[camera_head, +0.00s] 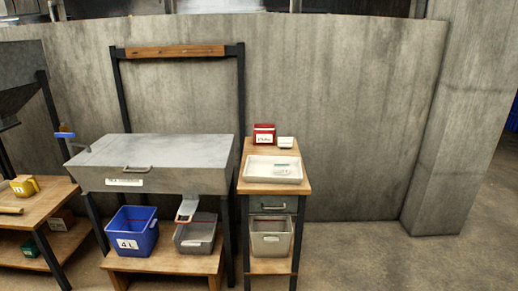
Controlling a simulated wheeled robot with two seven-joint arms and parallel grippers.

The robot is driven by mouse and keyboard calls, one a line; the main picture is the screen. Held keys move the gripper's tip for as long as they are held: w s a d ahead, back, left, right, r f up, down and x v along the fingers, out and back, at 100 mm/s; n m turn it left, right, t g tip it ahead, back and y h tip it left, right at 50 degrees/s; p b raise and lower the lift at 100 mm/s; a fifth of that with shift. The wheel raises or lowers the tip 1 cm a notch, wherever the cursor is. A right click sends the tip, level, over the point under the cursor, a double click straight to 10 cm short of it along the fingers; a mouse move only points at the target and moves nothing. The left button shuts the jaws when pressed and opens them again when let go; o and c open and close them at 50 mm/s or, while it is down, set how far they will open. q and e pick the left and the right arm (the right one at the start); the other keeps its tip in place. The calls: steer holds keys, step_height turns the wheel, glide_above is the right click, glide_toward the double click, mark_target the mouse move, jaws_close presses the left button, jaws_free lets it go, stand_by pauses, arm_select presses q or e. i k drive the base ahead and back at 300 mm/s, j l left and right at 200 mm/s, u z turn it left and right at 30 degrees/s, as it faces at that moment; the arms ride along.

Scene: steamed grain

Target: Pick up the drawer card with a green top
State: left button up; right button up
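A small pale card (282,170) with what looks like a greenish upper part lies in a shallow white tray (247,174). It is too small to read or to tell whether it is one card or more. The tray rests on a narrow wooden-topped stand (246,188) to the right of the grey metal bin. Neither of my grippers is in view.
A red box (264,134) and a small white block (286,142) stand behind the tray. The stand has a grey drawer (273,205) and a beige bin (271,238) below. A large grey bin (155,163) stands left, above a blue bin (131,231). Floor at right is clear.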

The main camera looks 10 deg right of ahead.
mark_target(280, 169)
steer(key=i+l+u, duration=0.2)
steer(key=l+u, duration=0.15)
steer(key=l, duration=0.3)
steer(key=i+l+u, duration=0.15)
steer(key=l+u, duration=0.2)
steer(key=l, duration=0.3)
steer(key=l+u, duration=0.35)
steer(key=l, duration=0.35)
